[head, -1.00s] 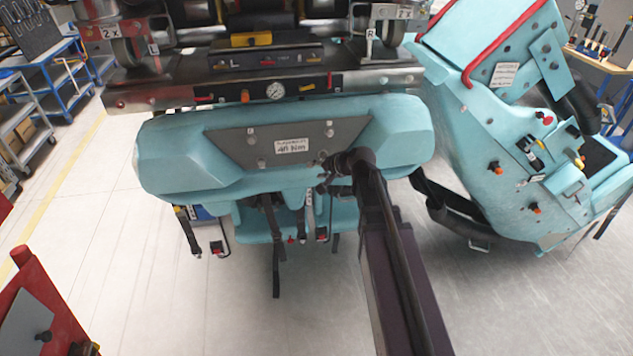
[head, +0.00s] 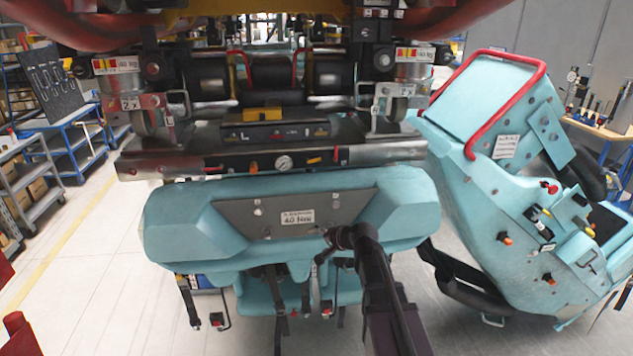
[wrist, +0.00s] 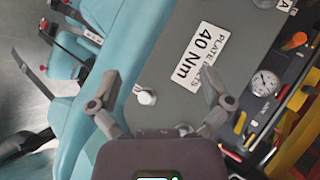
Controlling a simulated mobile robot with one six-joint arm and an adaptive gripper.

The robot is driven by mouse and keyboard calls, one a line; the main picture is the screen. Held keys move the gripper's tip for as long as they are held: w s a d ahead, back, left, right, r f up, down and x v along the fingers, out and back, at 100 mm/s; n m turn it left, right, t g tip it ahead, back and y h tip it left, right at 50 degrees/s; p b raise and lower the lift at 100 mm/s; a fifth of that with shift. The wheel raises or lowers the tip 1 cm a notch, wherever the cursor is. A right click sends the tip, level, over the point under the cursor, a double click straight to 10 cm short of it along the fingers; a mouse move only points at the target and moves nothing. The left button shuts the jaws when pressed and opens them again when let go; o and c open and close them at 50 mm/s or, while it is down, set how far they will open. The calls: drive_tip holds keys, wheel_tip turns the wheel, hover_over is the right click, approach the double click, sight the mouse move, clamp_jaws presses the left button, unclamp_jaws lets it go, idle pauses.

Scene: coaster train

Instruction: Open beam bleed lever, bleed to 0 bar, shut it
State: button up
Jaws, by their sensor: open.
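The beam (head: 140,168) is a grey metal bar across the coaster train in the head view. A dark panel on it carries a round white pressure gauge (head: 284,162); its reading is too small to make out. Beside the gauge are an orange knob (head: 252,167), a yellow handle (head: 315,160) and a small red lever (head: 337,153). I cannot tell which is the bleed lever. The gauge also shows at the right of the wrist view (wrist: 265,82). My gripper (wrist: 160,75) is open and empty, in front of the grey plate below the beam.
The grey plate (head: 270,228) with a "40 Nm" label sits on a turquoise body (head: 400,215) under the beam. A tilted turquoise seat (head: 490,185) stands at right. Straps and buckles hang below. Floor is free at left.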

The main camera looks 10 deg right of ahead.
drive_tip(key=w+a+r+m+t+p, duration=0.1)
drive_tip(key=w+r+m+t+p, duration=0.1)
drive_tip(key=w+r+m+t, duration=0.5)
drive_tip(key=m+t+h+p, duration=0.2)
drive_tip(key=m+h, duration=0.5)
drive_tip(key=m, duration=1.2)
approach(315, 161)
drive_tip(key=s, duration=0.3)
drive_tip(key=w, duration=1.3)
drive_tip(key=shift+w, duration=0.35)
drive_tip(key=c, duration=0.9)
